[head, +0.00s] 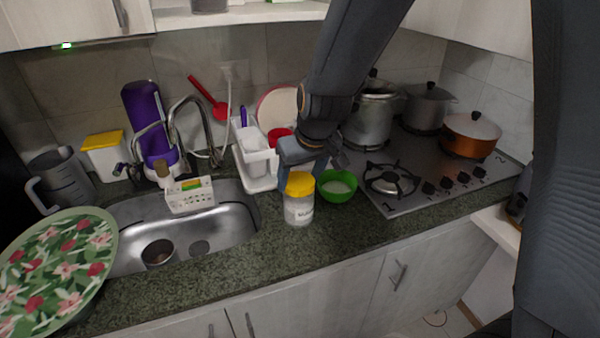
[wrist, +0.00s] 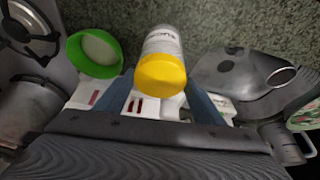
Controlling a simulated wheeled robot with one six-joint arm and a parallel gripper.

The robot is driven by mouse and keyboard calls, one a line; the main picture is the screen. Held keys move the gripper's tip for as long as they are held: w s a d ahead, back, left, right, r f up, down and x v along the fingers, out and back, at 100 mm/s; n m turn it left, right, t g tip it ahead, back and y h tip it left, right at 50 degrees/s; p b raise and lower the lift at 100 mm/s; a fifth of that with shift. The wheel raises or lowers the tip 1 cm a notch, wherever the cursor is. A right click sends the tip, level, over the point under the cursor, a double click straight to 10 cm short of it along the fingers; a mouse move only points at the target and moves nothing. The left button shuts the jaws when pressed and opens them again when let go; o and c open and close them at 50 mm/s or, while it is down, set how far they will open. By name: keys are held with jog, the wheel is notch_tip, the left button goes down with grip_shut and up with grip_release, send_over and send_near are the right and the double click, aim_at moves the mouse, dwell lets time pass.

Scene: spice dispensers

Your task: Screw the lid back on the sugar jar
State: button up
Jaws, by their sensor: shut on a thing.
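The sugar jar (head: 298,211) is clear with a white fill and dark lettering. It stands upright on the counter near the front edge, right of the sink. The yellow lid (head: 299,184) sits at the jar's mouth; whether it is threaded on cannot be told. My gripper (head: 301,160) reaches down from above with its fingers around the lid, shut on it. In the wrist view the lid (wrist: 161,76) lies between the two blue-grey fingers, with the jar (wrist: 163,42) beyond it. The far side of the lid is hidden.
A green bowl (head: 337,187) with white contents stands close right of the jar. The stove (head: 405,199) with pots is further right. The sink (head: 226,230) and a white dish rack (head: 254,165) are to the left. The counter in front of the jar is clear.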

jog(key=shift+d+m+p, duration=0.1)
jog(key=shift+m+p, duration=0.2)
jog(key=shift+p, duration=1.2)
jog(key=shift+m+p, duration=0.3)
jog(key=shift+p, duration=1.2)
jog(key=shift+a+f+h+b, duration=0.1)
jog(key=shift+a+h+b, duration=0.15)
jog(key=shift+b, duration=0.55)
jog(key=shift+m+h+b, duration=0.45)
jog(key=shift+m+b, duration=0.75)
jog(key=shift+b, duration=2.9)
jog(key=shift+a+m+h+b, duration=0.1)
jog(key=shift+m+h+b, duration=0.4)
jog(key=shift+m+b, duration=1.45)
jog(key=shift+b, duration=1.25)
